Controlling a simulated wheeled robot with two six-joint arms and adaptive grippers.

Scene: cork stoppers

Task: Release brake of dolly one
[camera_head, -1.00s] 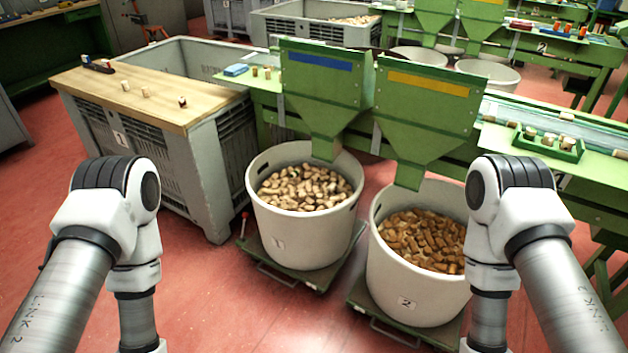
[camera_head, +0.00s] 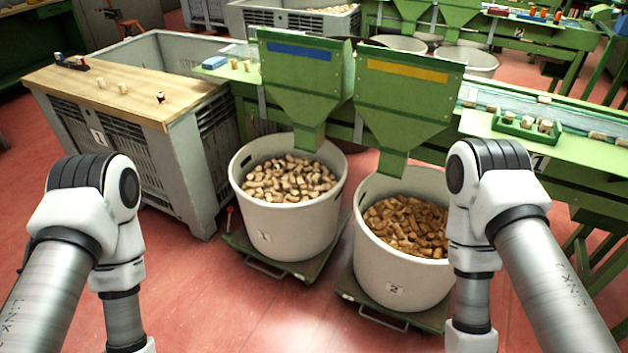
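Dolly one (camera_head: 302,268) is a low green platform under the grey-white bin marked 1 (camera_head: 290,226), which is full of pale corks. A lever with a red tip (camera_head: 229,213), perhaps its brake, stands up at the dolly's left edge, beside the bin. A metal handle shows at the dolly's front. A second dolly (camera_head: 430,318) carries the bin marked 2 (camera_head: 400,265), filled with darker brown corks. Both my arms reach in from the lower left and lower right, and both grippers are below the picture.
A large grey crate (camera_head: 165,168) with a wooden top (camera_head: 130,88) stands left of dolly one. Green chutes (camera_head: 305,80) hang over both bins, in front of green conveyor tables (camera_head: 590,160). Red floor is clear in front of dolly one.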

